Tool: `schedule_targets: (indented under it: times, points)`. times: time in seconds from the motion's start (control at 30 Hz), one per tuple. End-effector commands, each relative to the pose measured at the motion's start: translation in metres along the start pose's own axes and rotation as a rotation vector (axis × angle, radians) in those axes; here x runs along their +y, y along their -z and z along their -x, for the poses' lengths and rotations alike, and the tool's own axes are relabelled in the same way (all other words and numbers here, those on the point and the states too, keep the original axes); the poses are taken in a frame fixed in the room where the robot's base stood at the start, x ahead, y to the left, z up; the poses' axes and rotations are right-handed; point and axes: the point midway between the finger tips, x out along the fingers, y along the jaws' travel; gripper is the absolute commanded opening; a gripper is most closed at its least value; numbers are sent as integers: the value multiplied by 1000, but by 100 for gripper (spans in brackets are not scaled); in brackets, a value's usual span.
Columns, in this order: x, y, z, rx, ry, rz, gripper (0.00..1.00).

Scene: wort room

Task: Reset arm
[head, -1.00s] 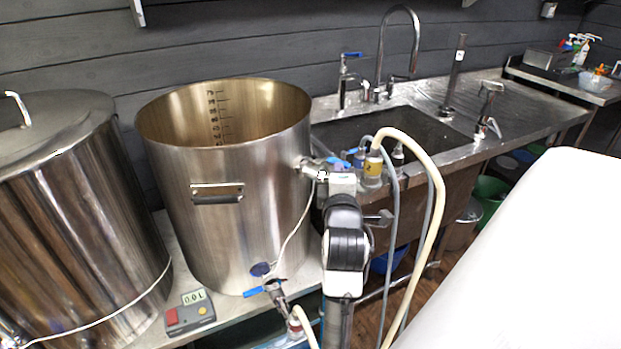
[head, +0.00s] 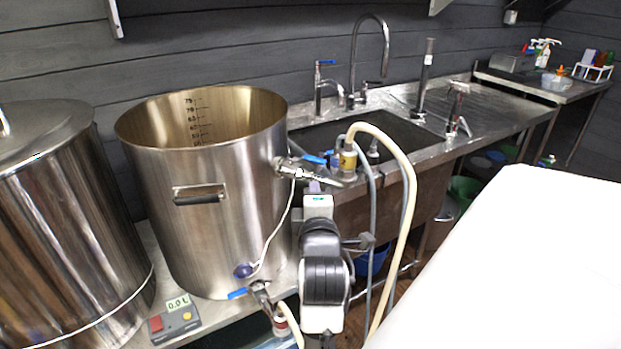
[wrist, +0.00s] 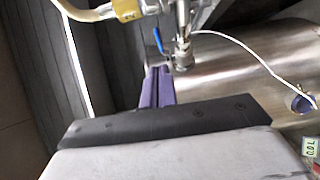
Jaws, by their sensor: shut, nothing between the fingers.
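My gripper (head: 315,187) is in front of the open steel pot's right side, just below its upper valve (head: 300,169). My arm hides part of the bench and sink front. In the wrist view the two purple fingers of my gripper (wrist: 157,86) lie together with nothing between them. The valve with its blue lever (wrist: 159,41) shows just beyond the fingertips, and the fingers look apart from it. The steel pot (head: 205,245) stands upright on the bench, and its wall also fills the right of the wrist view (wrist: 235,75).
A pale hose (head: 410,205) and grey hoses hang close to the right of my arm. A lidded steel vessel (head: 50,230) stands at left. A small meter (head: 174,318) reads 0.0 L. The sink (head: 385,135) lies behind; a white surface (head: 510,270) fills the lower right.

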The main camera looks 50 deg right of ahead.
Motion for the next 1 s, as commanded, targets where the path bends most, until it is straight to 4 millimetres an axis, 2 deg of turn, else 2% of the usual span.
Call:
schedule_targets:
  times: [0.1, 0.23, 0.6, 0.67, 0.77, 0.87, 1.0]
  points:
    - [-2, -5, 22, -1, -1, 1, 0]
    - [-1, -8, 35, 0, 0, 0, 0]
    - [0, -10, 42, 1, 0, 1, 0]
    - [3, -2, 40, 16, -10, -7, 0]
    - [15, 33, 36, 82, -55, -51, 0]
    - [36, 94, 35, 200, -128, -137, 0]
    - [72, 195, 56, 419, -234, -310, 0]
